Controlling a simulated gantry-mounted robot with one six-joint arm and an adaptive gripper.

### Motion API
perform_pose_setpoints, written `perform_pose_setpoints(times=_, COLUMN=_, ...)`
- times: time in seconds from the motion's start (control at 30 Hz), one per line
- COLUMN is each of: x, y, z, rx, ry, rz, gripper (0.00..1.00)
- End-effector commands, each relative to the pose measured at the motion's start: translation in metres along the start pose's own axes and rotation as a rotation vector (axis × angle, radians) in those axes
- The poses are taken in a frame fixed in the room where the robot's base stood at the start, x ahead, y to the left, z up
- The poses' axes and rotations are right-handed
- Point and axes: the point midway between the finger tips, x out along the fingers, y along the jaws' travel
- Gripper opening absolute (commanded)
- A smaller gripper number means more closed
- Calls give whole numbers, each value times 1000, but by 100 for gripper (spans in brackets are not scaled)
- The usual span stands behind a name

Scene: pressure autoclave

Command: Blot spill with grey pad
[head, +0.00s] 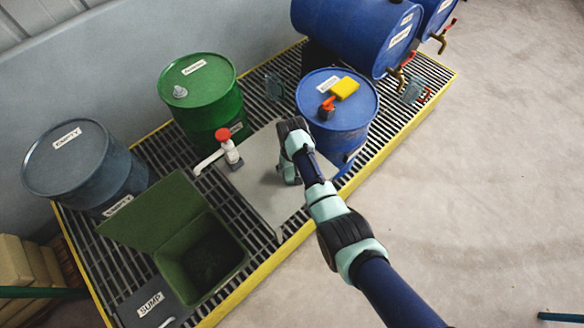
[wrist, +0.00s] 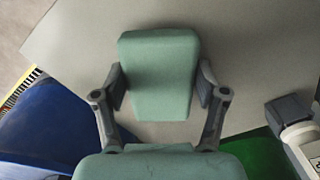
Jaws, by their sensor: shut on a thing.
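My gripper (head: 288,172) is low over a flat grey sheet (head: 262,192) on the grating. In the wrist view its two dark fingers (wrist: 160,86) press on both sides of a grey-green, tapered pad-like block (wrist: 160,62). The block looks greener than grey. The grey sheet (wrist: 245,45) lies under and around the block in that view; I cannot tell whether the block touches it. No spill stands out on the sheet; the gripper hides part of it in the head view.
A white pump bottle with a red top (head: 229,152) stands left of the gripper. Green (head: 205,98), blue (head: 345,122) and grey-blue (head: 88,170) drums surround the sheet. An open green bin (head: 200,258) stands at the front left.

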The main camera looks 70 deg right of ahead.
Motion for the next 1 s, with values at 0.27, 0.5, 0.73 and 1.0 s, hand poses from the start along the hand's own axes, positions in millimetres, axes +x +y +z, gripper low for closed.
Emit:
perform_pose_setpoints(times=0.27, x=-34, y=0, z=-1, rx=0, ry=3, rz=-1, gripper=44)
perform_pose_setpoints(times=0.5, x=-57, y=0, z=-1, rx=0, ry=4, rz=-1, gripper=44)
perform_pose_setpoints(times=0.73, x=-78, y=0, z=-1, rx=0, ry=4, rz=-1, gripper=44)
perform_pose_setpoints(times=1.0, x=-79, y=0, z=-1, rx=0, ry=4, rz=-1, gripper=44)
